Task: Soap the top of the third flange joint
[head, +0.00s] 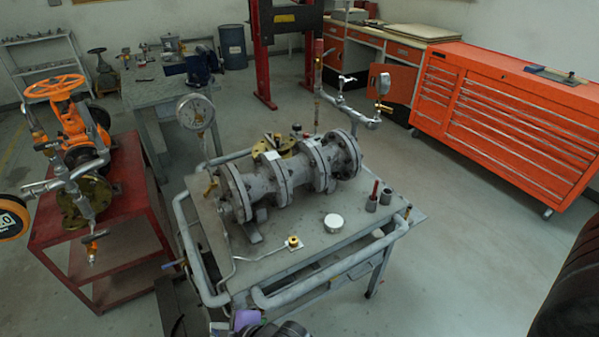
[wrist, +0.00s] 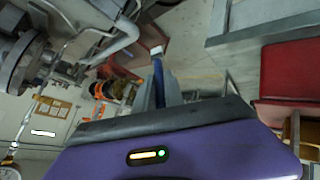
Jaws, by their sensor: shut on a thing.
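The flanged pipe assembly (head: 290,180) lies across the grey bench, with several round bolted flanges along it. A flange (head: 320,163) right of the middle shows its top uncovered; I cannot tell the joint numbering from any label. My gripper (wrist: 160,88) is shut on a slim blue-handled brush (wrist: 158,70) with a white tip pointing away from the palm. In the head view only a purple part of my gripper (head: 245,319) shows at the bottom edge, below the bench front and apart from the flanges. The brush is hidden there.
The grey bench (head: 310,245) has a front pipe rail (head: 330,270). A pressure gauge (head: 195,111) rises at left. A red cart (head: 110,250) stands further left.

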